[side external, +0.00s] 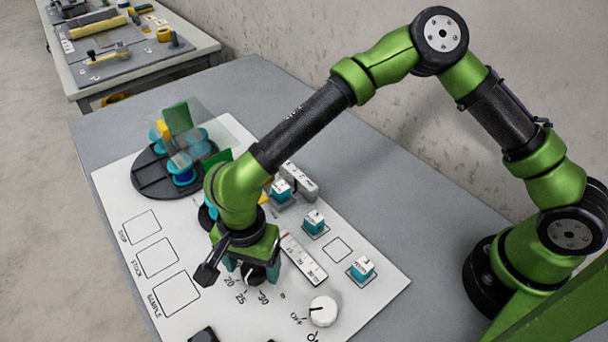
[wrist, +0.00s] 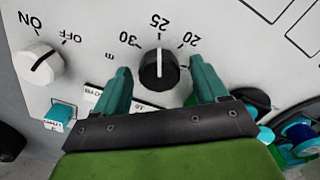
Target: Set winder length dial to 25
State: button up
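The winder length dial is a black round knob (wrist: 159,72) with a white pointer line, with the marks 20, 25 and 30 printed around it. In the wrist view its pointer is up, in line with the 25 mark. In the side view the dial (side external: 256,274) is partly hidden under my gripper (side external: 252,268). In the wrist view my gripper (wrist: 160,68) has its two teal fingers on either side of the knob, with white panel showing between each finger and the knob. It is open and holds nothing.
A white ON/OFF knob (side external: 322,311) is on the panel (side external: 375,305), its pointer toward OFF; it also shows in the wrist view (wrist: 40,65). Several teal blocks, including one block (side external: 362,267), stand nearby. A black round base (side external: 150,178) with teal spools is at the back left.

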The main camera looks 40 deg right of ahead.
aim_at(252, 268)
notch_tip(252, 268, up, 17)
dwell(0.7)
jog(key=shift+f, duration=0.1)
